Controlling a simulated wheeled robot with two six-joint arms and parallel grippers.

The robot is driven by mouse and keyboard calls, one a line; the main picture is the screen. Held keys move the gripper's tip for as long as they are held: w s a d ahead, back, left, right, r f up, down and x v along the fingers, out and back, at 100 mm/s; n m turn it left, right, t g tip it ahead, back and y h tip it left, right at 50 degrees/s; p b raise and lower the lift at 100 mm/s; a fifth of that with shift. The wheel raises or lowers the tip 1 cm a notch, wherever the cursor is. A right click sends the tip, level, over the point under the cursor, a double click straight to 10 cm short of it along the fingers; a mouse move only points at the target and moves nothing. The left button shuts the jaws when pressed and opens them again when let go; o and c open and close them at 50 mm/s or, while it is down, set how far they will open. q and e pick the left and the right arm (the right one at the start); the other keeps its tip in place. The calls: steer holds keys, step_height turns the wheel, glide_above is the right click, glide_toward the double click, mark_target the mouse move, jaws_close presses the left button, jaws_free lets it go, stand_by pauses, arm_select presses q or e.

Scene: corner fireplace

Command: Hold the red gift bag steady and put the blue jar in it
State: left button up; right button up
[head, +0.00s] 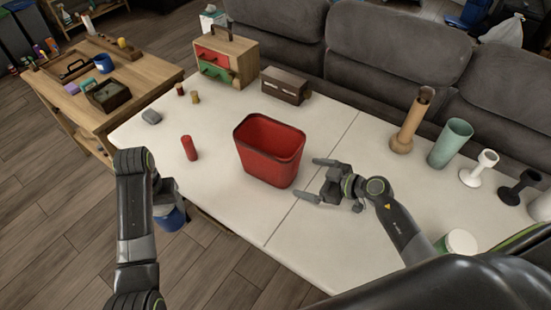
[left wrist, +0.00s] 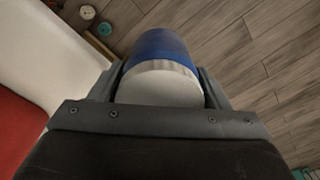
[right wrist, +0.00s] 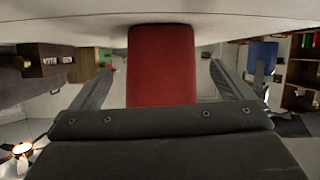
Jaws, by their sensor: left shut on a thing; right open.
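The red gift bag (head: 268,160), an open-topped red container, stands upright near the middle of the white table. It also shows in the right wrist view (right wrist: 161,65), between the spread fingers. My right gripper (head: 318,180) is open just to the right of the bag; I cannot tell whether a finger touches it. My left gripper (head: 172,200) is shut on the blue jar (head: 171,219) and holds it off the table's front left edge, over the floor. In the left wrist view the jar (left wrist: 160,50) has a white lid toward the gripper.
A red cylinder (head: 189,147) stands on the white table (head: 225,205) left of the bag. A drawer cabinet (head: 238,58) and brown box (head: 285,85) stand behind. A tan vase (head: 408,125) and green cup (head: 450,143) stand at the right. A wooden table (head: 135,83) adjoins at the left.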

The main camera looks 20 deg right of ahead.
mark_target(295, 174)
steer(key=shift+x, duration=2.3)
steer(key=c, duration=0.4)
steer(key=o, duration=0.4)
steer(key=c, duration=0.4)
steer(key=o, duration=0.4)
